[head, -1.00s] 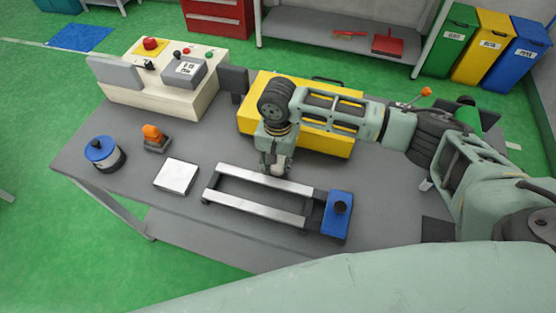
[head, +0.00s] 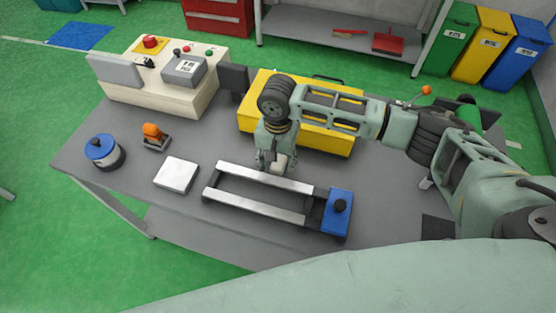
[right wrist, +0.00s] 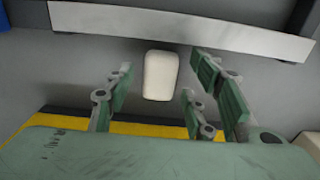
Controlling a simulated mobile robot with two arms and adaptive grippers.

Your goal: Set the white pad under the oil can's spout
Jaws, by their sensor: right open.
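A small white rounded block, which looks like the white pad (right wrist: 161,75), lies on the grey table beside a metal rail. In the head view the pad (head: 277,162) shows partly under my right gripper (head: 274,168). In the right wrist view the right gripper's green fingers (right wrist: 165,92) are spread open on both sides of it, with gaps. What looks like the green oil can (head: 484,114) stands at the table's right, partly hidden by my right arm. Its thin spout ends in an orange tip (head: 426,91). My left gripper is not in view.
A metal rail frame (head: 262,207) with a blue block (head: 338,212) lies in front of the gripper. A yellow case (head: 325,138) stands close behind. A flat white square (head: 176,175), an orange-topped item (head: 154,136) and a blue-lidded pot (head: 103,151) are left.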

